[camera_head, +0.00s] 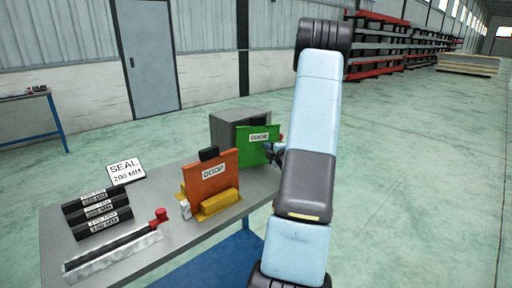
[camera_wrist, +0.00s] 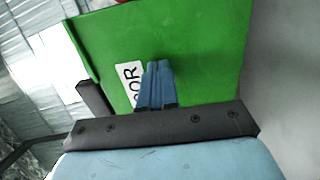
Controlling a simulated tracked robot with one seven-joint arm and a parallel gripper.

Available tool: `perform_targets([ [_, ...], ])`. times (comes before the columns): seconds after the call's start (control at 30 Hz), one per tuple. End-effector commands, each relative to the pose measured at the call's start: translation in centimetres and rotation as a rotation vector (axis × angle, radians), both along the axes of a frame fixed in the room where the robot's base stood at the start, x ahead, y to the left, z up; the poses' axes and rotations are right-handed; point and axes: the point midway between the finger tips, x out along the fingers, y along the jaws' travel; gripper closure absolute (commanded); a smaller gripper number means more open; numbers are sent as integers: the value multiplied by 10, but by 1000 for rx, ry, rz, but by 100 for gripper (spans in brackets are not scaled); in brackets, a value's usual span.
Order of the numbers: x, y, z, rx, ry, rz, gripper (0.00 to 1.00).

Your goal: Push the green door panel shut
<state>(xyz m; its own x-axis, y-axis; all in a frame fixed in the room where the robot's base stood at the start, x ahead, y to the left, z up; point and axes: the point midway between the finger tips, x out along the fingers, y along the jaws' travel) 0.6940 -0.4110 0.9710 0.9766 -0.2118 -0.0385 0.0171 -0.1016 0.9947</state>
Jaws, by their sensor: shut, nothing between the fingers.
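The green door panel (camera_head: 250,153) with a white label is at the front of a grey box (camera_head: 227,118) on the table, in the head view. It looks ajar, with a dark gap at the box's upper front. My gripper (camera_head: 272,150) is at the panel's right side, partly hidden by my arm. In the wrist view the green panel (camera_wrist: 205,60) fills much of the picture. My gripper's blue fingers (camera_wrist: 157,82) are together and empty, over the panel's label. I cannot tell whether the fingertips touch the panel.
An orange door panel (camera_head: 205,180) stands by a yellow block (camera_head: 220,202) left of the box. Black labelled bars (camera_head: 95,208), a SEAL sign (camera_head: 125,171) and a long rail with a red end (camera_head: 115,248) lie on the grey table (camera_head: 175,243). The floor to the right is clear.

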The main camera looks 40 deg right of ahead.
Motion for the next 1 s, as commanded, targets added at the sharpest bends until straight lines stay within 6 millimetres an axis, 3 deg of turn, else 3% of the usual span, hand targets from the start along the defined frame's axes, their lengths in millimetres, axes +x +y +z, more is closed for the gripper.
perform_targets([
  [0.7, -45, -4, 0, 0, 0, -1, 100],
  [1.0, -47, -4, 0, 0, 0, 0, 100],
])
